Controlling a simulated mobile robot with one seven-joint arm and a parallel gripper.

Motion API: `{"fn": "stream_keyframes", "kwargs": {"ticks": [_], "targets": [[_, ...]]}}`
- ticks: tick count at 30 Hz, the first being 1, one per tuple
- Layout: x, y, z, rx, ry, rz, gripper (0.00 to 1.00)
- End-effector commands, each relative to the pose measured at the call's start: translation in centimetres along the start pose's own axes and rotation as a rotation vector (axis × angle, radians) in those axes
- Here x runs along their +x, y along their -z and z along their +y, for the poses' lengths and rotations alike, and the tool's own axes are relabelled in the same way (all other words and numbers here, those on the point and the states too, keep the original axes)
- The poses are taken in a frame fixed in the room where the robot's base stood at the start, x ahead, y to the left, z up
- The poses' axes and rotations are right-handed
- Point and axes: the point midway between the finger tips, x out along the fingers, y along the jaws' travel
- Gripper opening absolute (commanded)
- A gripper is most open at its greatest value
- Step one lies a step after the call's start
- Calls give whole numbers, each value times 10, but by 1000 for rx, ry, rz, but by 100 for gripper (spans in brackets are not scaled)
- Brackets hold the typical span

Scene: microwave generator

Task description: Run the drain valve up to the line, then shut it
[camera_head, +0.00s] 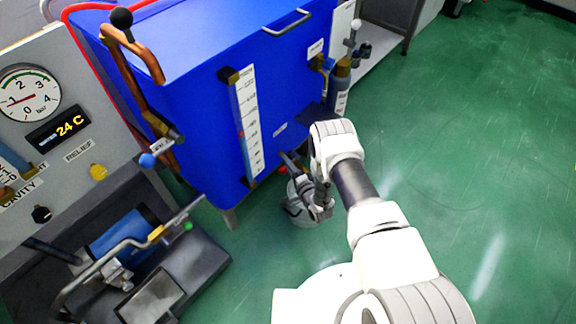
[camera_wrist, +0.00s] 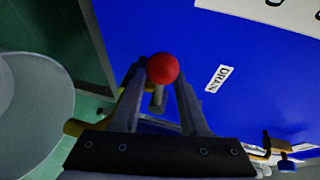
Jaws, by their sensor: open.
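The drain valve's red ball knob (camera_wrist: 162,68) shows in the wrist view between the fingertips of my gripper (camera_wrist: 162,80), with the white DRAIN label (camera_wrist: 217,79) on the blue tank to its right. My gripper is open, its fingers one on each side of the knob; I cannot tell whether either touches it. Brass-coloured pipework (camera_wrist: 127,106) lies behind the fingers. In the head view, my gripper (camera_head: 291,172) is low beside the blue tank (camera_head: 195,75), and the red knob (camera_head: 283,170) is small and partly hidden. A white scale strip (camera_head: 250,120) stands upright on the tank face.
A pale round bucket (camera_head: 294,213) sits on the floor below my gripper, and fills the left of the wrist view (camera_wrist: 35,115). A grey panel with a pressure gauge (camera_head: 29,92) and a blue-knobbed lever (camera_head: 148,160) are at left. Green floor is clear at right.

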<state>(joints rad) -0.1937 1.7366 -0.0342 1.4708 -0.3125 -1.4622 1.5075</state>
Motion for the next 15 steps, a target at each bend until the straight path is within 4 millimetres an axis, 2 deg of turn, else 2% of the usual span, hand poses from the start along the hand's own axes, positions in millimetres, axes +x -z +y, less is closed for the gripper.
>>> {"fn": "stream_keyframes", "kwargs": {"ticks": [2, 9, 15], "targets": [[0, 0, 0, 0, 0, 0, 42], [0, 0, 0, -1, 0, 0, 0], [0, 0, 0, -1, 0, 0, 0]]}}
